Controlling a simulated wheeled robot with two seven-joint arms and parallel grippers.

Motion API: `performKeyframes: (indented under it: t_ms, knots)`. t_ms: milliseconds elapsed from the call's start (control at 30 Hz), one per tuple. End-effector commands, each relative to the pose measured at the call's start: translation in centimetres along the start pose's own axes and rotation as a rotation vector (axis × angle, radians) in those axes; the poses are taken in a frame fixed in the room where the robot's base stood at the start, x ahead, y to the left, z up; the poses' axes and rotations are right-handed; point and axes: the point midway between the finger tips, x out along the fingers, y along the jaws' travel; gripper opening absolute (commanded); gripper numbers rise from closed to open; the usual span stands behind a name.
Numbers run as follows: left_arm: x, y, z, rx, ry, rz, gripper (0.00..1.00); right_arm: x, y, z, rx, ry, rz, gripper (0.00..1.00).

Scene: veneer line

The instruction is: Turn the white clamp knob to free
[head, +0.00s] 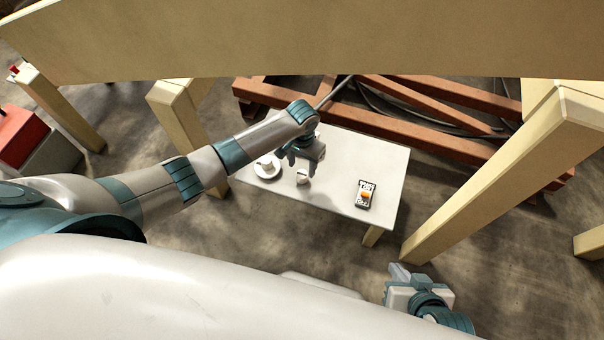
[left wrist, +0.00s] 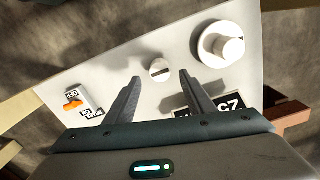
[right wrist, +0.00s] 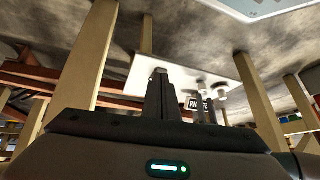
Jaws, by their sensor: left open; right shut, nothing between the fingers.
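A small round white knob (head: 302,179) with a dark line across its top stands on the pale table (head: 340,150). I take it to be the clamp knob. In the left wrist view the knob (left wrist: 159,70) lies between the two fingertips of my left gripper (left wrist: 160,77), with a gap on each side. My left gripper (head: 301,167) is open and empty, above the table; whether its tips reach knob height I cannot tell. My right gripper (head: 399,272) is shut and empty, off the table's front right; its closed fingers show in the right wrist view (right wrist: 160,72).
A larger white dial with a raised peg (left wrist: 215,45) stands left of the knob in the head view. A switch plate with an orange toggle (head: 366,195) lies to the right. A black-and-white label (left wrist: 218,108) is partly hidden by my gripper. Wooden posts (head: 480,175) and a beam surround the table.

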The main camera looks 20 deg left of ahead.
Motion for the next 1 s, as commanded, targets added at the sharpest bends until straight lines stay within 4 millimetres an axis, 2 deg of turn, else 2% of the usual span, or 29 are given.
performKeyframes:
  t_ms: [33,100,300,467,767,933,1000]
  knots:
    - [1.2,0.0,0.1,-0.001,-0.003,0.000,0.49,0.3,-0.3,0.0,0.001,0.016,-0.008,0.00]
    - [2.3,0.0,0.0,-0.001,-0.002,0.000,0.49,0.4,-0.6,-0.3,0.002,0.039,-0.016,0.00]
    - [4.5,0.0,0.0,-0.001,0.000,-0.001,0.49,0.5,-1.3,-1.1,0.006,0.089,-0.035,0.00]
    - [5.1,0.0,0.0,0.000,0.000,-0.001,0.49,0.5,-1.5,-1.3,0.008,0.106,-0.042,0.00]
    - [5.2,0.0,0.0,0.000,0.000,-0.001,0.49,0.4,-1.6,-1.4,0.009,0.110,-0.043,0.00]
    - [5.2,0.0,0.0,0.000,0.000,0.000,0.09,0.4,-1.6,-1.4,0.009,0.109,-0.043,0.00]
    - [5.2,0.0,0.0,0.000,0.000,0.000,0.08,0.4,-1.6,-1.4,0.009,0.109,-0.043,0.00]
